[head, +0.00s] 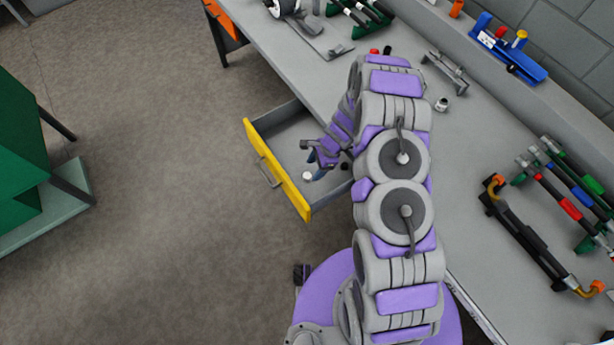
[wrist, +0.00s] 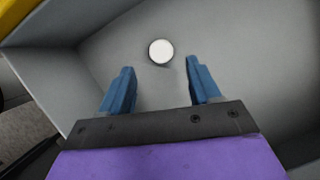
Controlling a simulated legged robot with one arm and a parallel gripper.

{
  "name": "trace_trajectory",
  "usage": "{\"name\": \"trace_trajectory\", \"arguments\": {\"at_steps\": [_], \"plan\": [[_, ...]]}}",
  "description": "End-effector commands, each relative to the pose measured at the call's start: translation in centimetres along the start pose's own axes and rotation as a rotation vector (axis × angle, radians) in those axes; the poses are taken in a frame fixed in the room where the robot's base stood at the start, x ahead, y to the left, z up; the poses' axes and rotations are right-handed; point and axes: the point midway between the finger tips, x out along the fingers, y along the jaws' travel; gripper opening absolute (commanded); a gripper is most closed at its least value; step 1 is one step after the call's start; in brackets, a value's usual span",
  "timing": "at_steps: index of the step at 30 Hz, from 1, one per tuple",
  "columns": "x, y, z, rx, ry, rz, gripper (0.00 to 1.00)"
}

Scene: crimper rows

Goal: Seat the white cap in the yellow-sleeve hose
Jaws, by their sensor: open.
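The white cap (head: 307,176) lies on the floor of the open drawer. In the wrist view the cap (wrist: 161,51) shows as a round white disc, just beyond the fingertips and roughly centred between them. My gripper (head: 317,160) reaches down into the drawer beside the cap. In the wrist view its blue fingers (wrist: 156,77) are apart with nothing between them. I cannot make out a yellow-sleeve hose for certain; hoses with red, blue and green sleeves (head: 568,205) lie in a rack at the right of the bench.
The grey drawer has a yellow front (head: 277,168) and walls close around my gripper. On the bench are a dark fixture with orange ends (head: 525,235), a blue fixture (head: 510,52), a grey stand (head: 446,72) and a small whitish part (head: 441,104). A green cabinet (head: 22,140) stands left.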

Motion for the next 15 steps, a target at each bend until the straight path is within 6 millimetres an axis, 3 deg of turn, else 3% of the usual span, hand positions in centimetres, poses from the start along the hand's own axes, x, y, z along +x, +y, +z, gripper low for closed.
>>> {"name": "trace_trajectory", "arguments": {"at_steps": [9, 15], "plan": [[4.4, -0.2, 0.4, 0.001, 0.001, 0.003, 0.63], [4.9, -0.2, 0.5, 0.001, 0.001, 0.001, 0.63]]}}
